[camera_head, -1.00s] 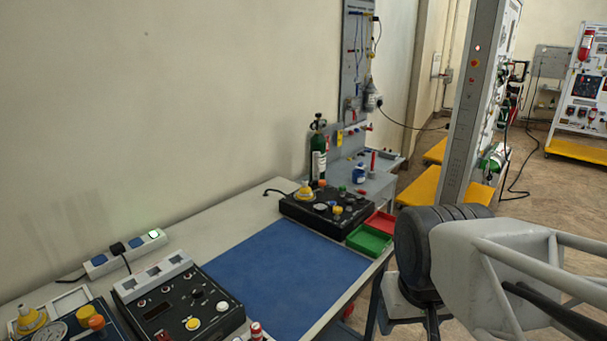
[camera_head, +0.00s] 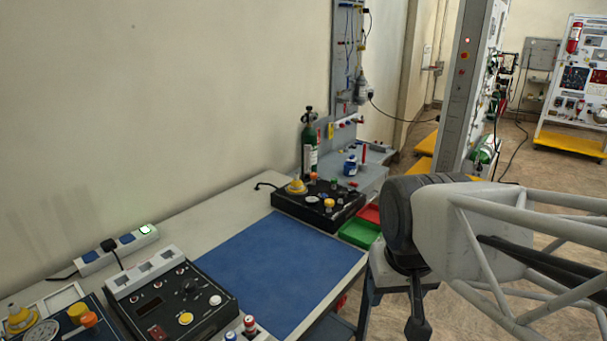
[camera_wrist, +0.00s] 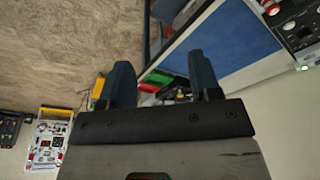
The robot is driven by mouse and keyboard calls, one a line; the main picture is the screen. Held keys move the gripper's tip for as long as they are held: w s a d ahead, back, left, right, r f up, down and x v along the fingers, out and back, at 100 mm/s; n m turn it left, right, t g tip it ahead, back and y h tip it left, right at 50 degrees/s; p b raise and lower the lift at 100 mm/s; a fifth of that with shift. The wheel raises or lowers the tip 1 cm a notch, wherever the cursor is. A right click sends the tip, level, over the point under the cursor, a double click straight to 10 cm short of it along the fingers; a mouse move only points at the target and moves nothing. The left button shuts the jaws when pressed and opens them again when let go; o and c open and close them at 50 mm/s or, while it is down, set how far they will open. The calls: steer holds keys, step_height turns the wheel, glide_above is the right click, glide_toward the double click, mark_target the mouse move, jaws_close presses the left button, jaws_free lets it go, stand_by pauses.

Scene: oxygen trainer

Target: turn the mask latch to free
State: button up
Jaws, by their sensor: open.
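I cannot make out the mask latch or its setting. A black control unit with a yellow cone and several knobs (camera_head: 318,207) stands at the far end of the bench. A second black unit with a yellow button (camera_head: 180,305) is nearer. A blue panel with a yellow cone and a gauge (camera_head: 62,328) is cut off at the lower left. My gripper (camera_wrist: 160,62) is open and empty in the wrist view, its two dark fingers apart. In the head view my arm is at the right, off the bench's front edge, and touches none of these units.
A blue mat (camera_head: 275,268) lies clear between the black units. Green (camera_head: 360,233) and red (camera_head: 369,213) trays sit by the far unit. A green cylinder (camera_head: 309,150) stands behind it. A power strip (camera_head: 105,250) lies along the wall. A grey post (camera_head: 462,90) rises beyond my arm.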

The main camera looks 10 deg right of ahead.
steer(key=w+r+m, duration=0.1)
steer(key=w+r, duration=0.3)
steer(key=w, duration=0.6)
steer(key=w+r+m, duration=0.1)
steer(key=w+r, duration=0.3)
steer(key=w, duration=0.7)
steer(key=m+g, duration=0.3)
steer(key=m, duration=0.4)
glide_above(314, 174)
steer(key=f, duration=1.6)
steer(key=shift+s+f, duration=0.4)
steer(key=shift+w+f, duration=0.5)
steer(key=shift+w, duration=0.05)
steer(key=shift+f, duration=0.1)
steer(key=shift+f, duration=3.8)
